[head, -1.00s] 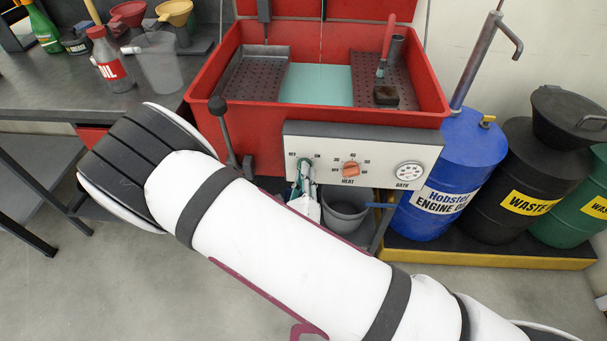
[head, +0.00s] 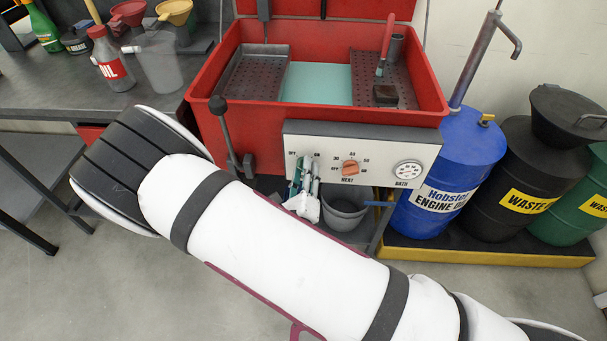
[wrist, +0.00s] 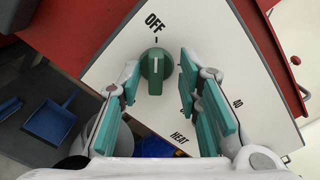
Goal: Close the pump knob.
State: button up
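The green pump knob (wrist: 154,70) is on the white control panel (wrist: 205,45), straight ahead in the wrist view. Its raised grip bar lines up with the tick under the "OFF" label (wrist: 153,20). My gripper (wrist: 159,80) is open, with one teal finger on each side of the knob and a visible gap to it on both sides. The "ON" label does not show in the wrist view.
An orange heat knob (head: 350,168) and a bath gauge (head: 408,170) are to the right on the panel. The red wash basin (head: 210,110) is above, with a black-knobbed lever (head: 222,125) to the left. A grey bucket (head: 345,213) and blue drum (head: 455,165) stand below and right.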

notch_tip(320, 180, up, 9)
jog(key=shift+r, duration=0.2)
dwell(0.3)
jog(key=s+f+m+p, duration=0.6)
jog(key=s+f+m, duration=0.4)
jog(key=s, duration=0.4)
jog(key=w+b, duration=0.4)
jog(key=w, duration=0.9)
jog(key=shift+w, duration=0.4)
jog(key=shift+r, duration=0.1)
grip_shut()
